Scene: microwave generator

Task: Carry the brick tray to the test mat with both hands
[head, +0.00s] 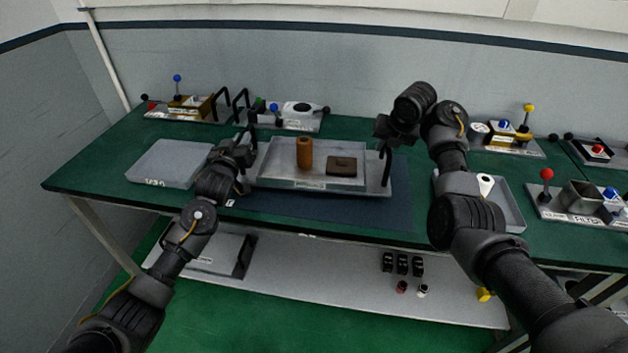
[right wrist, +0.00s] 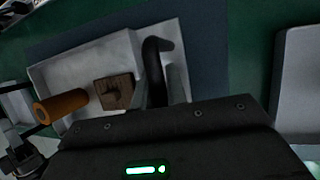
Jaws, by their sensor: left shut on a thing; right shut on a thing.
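The brick tray (head: 280,182) is a pale grey tray with an upright black handle at each end. It holds an upright orange-brown cylinder (head: 305,153) and a flat dark brown block (head: 341,166). It is over the dark blue test mat (head: 320,208); I cannot tell whether it touches the mat. My left gripper (head: 246,150) is shut on the left handle, partly hidden by the wrist. My right gripper (head: 384,142) is shut on the right handle (head: 386,167). The right wrist view shows this handle (right wrist: 155,70) and the tray's inside (right wrist: 75,75).
A grey slab (head: 168,162) lies left of the tray on the green table. A shallow grey bin (head: 510,205) stands to the right, partly behind my right arm. Lever fixtures (head: 300,115) line the back. A lower shelf (head: 330,280) holds small black items.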

